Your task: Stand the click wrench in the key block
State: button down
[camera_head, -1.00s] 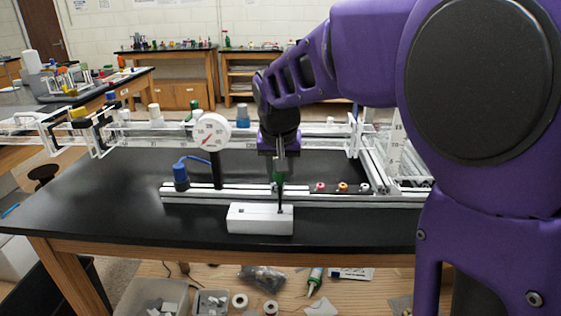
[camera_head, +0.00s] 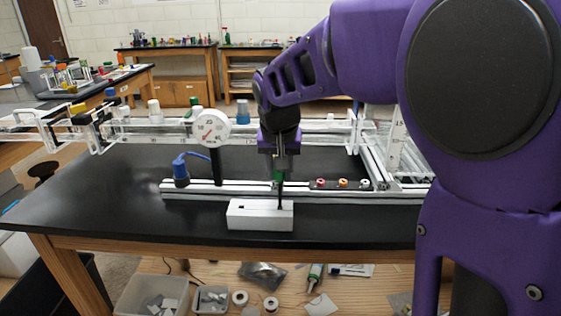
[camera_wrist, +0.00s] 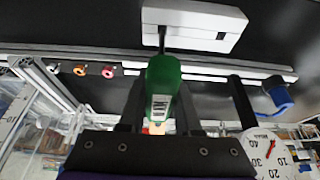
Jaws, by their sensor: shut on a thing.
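The click wrench has a green handle (camera_wrist: 163,85) and a thin dark shaft (camera_head: 280,196). My gripper (camera_head: 279,170) is shut on the green handle, and the wrench hangs upright, shaft down. The key block is a white block (camera_head: 258,216) near the front edge of the black table. The shaft's lower end meets the right part of the block's top; how deep it sits is hidden. In the wrist view the shaft reaches the white block (camera_wrist: 200,30), which also shows a dark slot.
An aluminium rail (camera_head: 230,194) runs behind the block, with red, orange and white knobs (camera_head: 342,183) on its right. A dial gauge (camera_head: 211,130) on a black post and a blue part (camera_head: 181,172) stand to the left. Table space left of the block is clear.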

aim_at(280, 187)
jog(key=shift+f, duration=0.15)
jog(key=shift+f+b, duration=0.35)
jog(key=shift+f, duration=1.5)
jog(key=shift+f, duration=0.15)
jog(key=c, duration=0.5)
grip_release()
